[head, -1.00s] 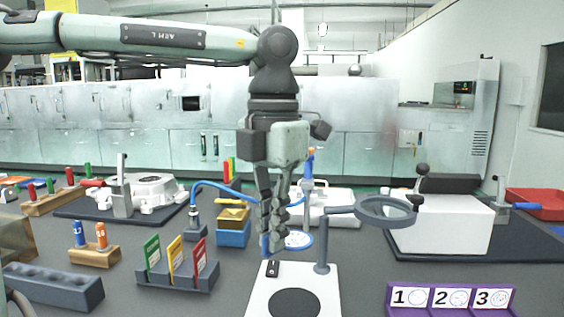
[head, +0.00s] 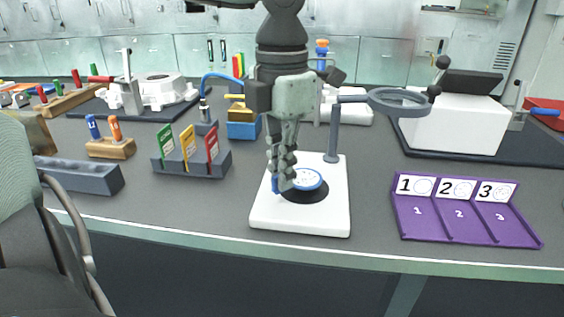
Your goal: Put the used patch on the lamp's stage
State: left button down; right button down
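The used patch (head: 308,179) is a round white disc with a blue rim and dark marks. It is over the black round stage (head: 312,197) on the white base (head: 300,221) of the magnifier lamp (head: 333,135). I cannot tell whether it touches the stage. My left gripper (head: 283,181) points down at the patch's left side and appears shut on it, with a blue part showing beside the fingertips. The fingers hide part of the patch and stage. The lamp's ring lens (head: 399,103) is up and to the right. My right gripper is not in view.
A purple tray (head: 466,231) with slots numbered 1, 2, 3 lies to the right. A grey rack (head: 192,166) of coloured cards stands to the left, with a blue box (head: 243,130) behind. The bench's front edge (head: 210,238) runs just before the lamp base.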

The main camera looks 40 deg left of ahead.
pick_arm(q)
jog(key=shift+f, duration=0.25)
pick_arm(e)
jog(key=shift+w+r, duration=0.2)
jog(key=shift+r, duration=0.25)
pick_arm(q)
jog(key=shift+f+b, duration=0.65)
jog(key=shift+b, duration=0.15)
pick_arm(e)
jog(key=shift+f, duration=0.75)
pick_arm(q)
jog(key=c, duration=1.6)
grip_release()
jog(key=shift+c, duration=0.2)
jog(key=shift+r, duration=0.1)
